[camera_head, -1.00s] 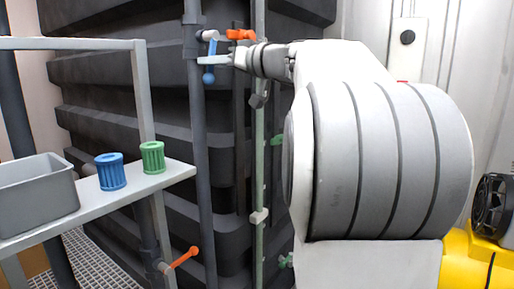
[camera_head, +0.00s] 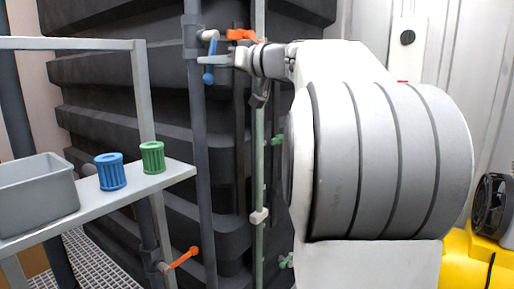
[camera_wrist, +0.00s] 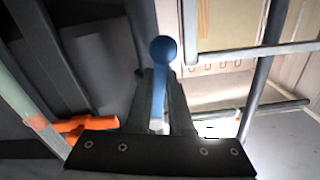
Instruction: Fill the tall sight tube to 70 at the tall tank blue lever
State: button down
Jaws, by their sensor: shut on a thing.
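The blue lever (camera_head: 209,72) hangs down with its ball end low, on a grey vertical pipe beside the dark tall tank (camera_head: 170,95). My gripper (camera_head: 224,60) reaches it from the right. In the wrist view, my gripper's fingers (camera_wrist: 158,95) are shut on the lever stem, and the lever's blue ball (camera_wrist: 163,50) sticks out past the tips. The tall sight tube (camera_head: 260,165) is a thin greenish upright tube right of the pipe. Its top is partly hidden by my wrist. I cannot read its level or any marks.
Orange levers (camera_head: 241,34) (camera_head: 185,257) sit above my gripper and low at the pipes. Green handles (camera_head: 277,139) are near the tube. A shelf (camera_head: 150,190) at left bears a blue cup (camera_head: 111,172), a green cup (camera_head: 152,158) and a grey bin (camera_head: 35,195).

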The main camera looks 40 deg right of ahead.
jog(key=shift+a+m+p, duration=0.3)
jog(key=shift+m, duration=0.1)
jog(key=m, duration=0.1)
jog(key=a+m+p, duration=0.1)
jog(key=m, duration=0.1)
jog(key=shift+s+a+r, duration=0.15)
jog(key=shift+s+r, duration=0.15)
jog(key=shift+s+a+r+m+p, duration=0.15)
jog(key=shift+a+r+m+p, duration=0.3)
jog(key=shift+r+m+p, duration=1)
jog(key=shift+s+a+r+m+p, duration=0.2)
jog(key=shift+a+r+m+p, duration=0.3)
jog(key=shift+m+p, duration=1.9)
jog(key=shift+s+a+r+m+p, duration=0.15)
jog(key=shift+a+r+m+p, duration=0.25)
jog(key=shift+r+m+p, duration=1.05)
jog(key=shift+f+m, duration=0.45)
jog(key=shift+m, duration=0.35)
jog(key=c, duration=0.8)
grip_release()
jog(key=shift+s+f, duration=0.1)
